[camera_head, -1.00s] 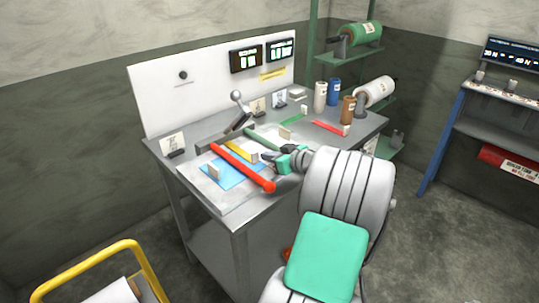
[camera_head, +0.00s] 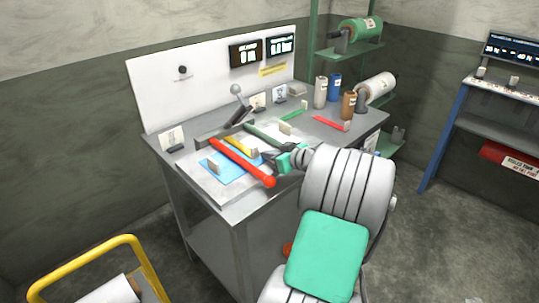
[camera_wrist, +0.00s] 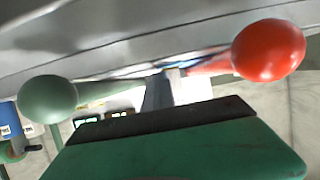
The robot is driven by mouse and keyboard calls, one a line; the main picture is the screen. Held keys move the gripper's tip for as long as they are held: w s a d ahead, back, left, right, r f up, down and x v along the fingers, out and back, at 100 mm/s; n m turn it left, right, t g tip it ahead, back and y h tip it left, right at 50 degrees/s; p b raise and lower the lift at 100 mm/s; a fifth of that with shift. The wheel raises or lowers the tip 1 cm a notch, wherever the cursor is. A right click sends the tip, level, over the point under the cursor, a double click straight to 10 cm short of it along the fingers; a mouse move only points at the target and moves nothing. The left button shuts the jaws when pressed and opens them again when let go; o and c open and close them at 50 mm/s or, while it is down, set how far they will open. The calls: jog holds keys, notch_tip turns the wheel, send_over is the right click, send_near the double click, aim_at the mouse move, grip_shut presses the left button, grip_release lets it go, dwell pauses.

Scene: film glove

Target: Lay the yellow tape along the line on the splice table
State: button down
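The yellow tape (camera_head: 234,144) shows as a short strip on the splice table (camera_head: 192,182), between a red bar (camera_head: 240,162) and a green bar (camera_head: 262,134). A small pale block or tag (camera_head: 254,153) is by its near end. My gripper (camera_head: 273,157) is low over the table's near edge, at the tape's near end. In the wrist view, the red bar's round end (camera_wrist: 269,50) and the green bar's round end (camera_wrist: 48,99) flank it. The fingertips are too small and covered to tell whether they hold the tape. The line is not distinguishable.
A blue sheet (camera_head: 237,174) lies under the red bar. A red strip (camera_head: 327,123) and several upright rolls, such as a brown one (camera_head: 349,104), are at the bench's right. A yellow-railed cart (camera_head: 90,252) is front left.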

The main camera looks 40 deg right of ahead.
jog(key=c, duration=2.1)
grip_release()
jog(key=o, duration=0.4)
jog(key=v, duration=0.8)
jog(key=shift+w, duration=0.1)
jog(key=shift+f, duration=0.1)
